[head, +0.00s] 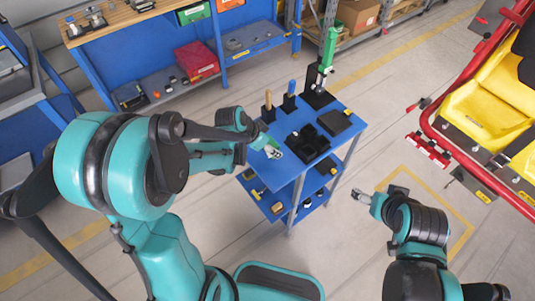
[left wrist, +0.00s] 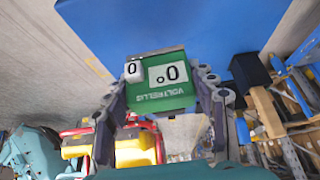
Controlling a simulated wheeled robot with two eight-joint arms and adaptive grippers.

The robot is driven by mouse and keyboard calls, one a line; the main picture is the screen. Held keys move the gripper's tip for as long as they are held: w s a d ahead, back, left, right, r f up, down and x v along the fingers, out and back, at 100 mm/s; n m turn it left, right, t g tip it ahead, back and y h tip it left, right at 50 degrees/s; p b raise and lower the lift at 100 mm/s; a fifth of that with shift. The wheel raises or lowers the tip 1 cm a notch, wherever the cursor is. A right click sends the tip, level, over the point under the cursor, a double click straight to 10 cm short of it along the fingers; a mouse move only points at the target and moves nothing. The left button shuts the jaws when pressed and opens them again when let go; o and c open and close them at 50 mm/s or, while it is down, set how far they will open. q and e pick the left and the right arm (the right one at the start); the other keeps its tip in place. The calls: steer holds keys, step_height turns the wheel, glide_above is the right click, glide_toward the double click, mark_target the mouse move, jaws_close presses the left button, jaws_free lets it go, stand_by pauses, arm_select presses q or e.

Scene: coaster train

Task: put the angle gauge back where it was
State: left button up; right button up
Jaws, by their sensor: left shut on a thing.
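The angle gauge (left wrist: 160,80) is a green box with white display panels, lettered "VOLTRELLIS". My left gripper (left wrist: 168,92) is shut on it, with a finger on each side. In the head view my left gripper (head: 271,150) is over the left edge of a small blue cart (head: 285,127), and only part of the gauge shows there. Whether the gauge touches the cart cannot be told. My right gripper (head: 364,196) is out over the floor to the right of the cart; its fingers are too small to judge.
The cart top bears a black compartment tray (head: 308,144), a black block (head: 334,122), two upright handled tools and a tall green device on a black stand (head: 320,97). A blue workbench (head: 91,68) stands behind left.

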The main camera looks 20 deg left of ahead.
mark_target(267, 158)
arm_select(q)
steer(key=shift+w+a+f, duration=0.4)
steer(key=shift+a+f, duration=0.05)
steer(key=shift+a, duration=0.2)
step_height(267, 158, down, 4)
steer(key=shift+f+b, duration=0.1)
steer(key=shift+b, duration=0.9)
steer(key=o, duration=1.2)
steer(key=shift+o, duration=0.2)
